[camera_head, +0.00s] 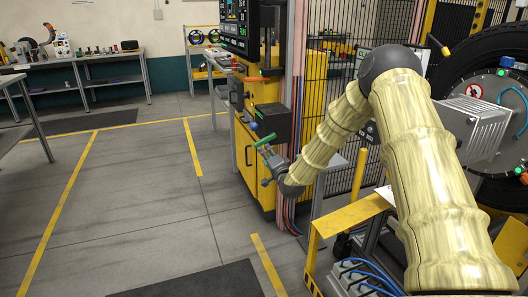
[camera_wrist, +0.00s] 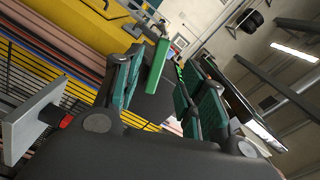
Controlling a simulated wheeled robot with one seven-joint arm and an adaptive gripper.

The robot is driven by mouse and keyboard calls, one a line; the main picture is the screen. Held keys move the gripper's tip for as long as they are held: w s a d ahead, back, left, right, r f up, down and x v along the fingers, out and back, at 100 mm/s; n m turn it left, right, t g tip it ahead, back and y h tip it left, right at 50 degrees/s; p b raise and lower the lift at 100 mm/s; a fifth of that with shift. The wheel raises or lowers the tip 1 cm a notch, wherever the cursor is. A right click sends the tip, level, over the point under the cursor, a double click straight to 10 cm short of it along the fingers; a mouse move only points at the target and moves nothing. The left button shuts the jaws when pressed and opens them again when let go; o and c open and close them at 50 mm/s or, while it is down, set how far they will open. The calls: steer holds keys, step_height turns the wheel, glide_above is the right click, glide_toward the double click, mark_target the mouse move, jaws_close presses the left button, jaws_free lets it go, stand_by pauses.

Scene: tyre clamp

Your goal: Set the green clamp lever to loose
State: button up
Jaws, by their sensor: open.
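The green clamp lever (camera_head: 264,141) shows in the head view in front of a dark box on the yellow cabinet. In the wrist view the lever (camera_wrist: 158,66) is a green bar, tilted slightly, in the space between my gripper's two fingers. My gripper (camera_head: 268,158) is at the end of my arm, just below and right of the lever in the head view. In the wrist view my gripper (camera_wrist: 163,92) is open, with its teal-padded fingers apart on either side of the lever. I cannot tell whether either finger touches it. The lever's mount is mostly hidden.
A yellow cabinet (camera_head: 242,162) with a control screen (camera_head: 236,25) above it stands behind the lever. A black mesh fence (camera_head: 322,75) and a large tyre (camera_head: 470,60) are to the right. A yellow-edged stand (camera_head: 345,217) is below my arm.

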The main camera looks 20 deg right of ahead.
steer(key=shift+s, duration=0.8)
steer(key=shift+c, duration=0.2)
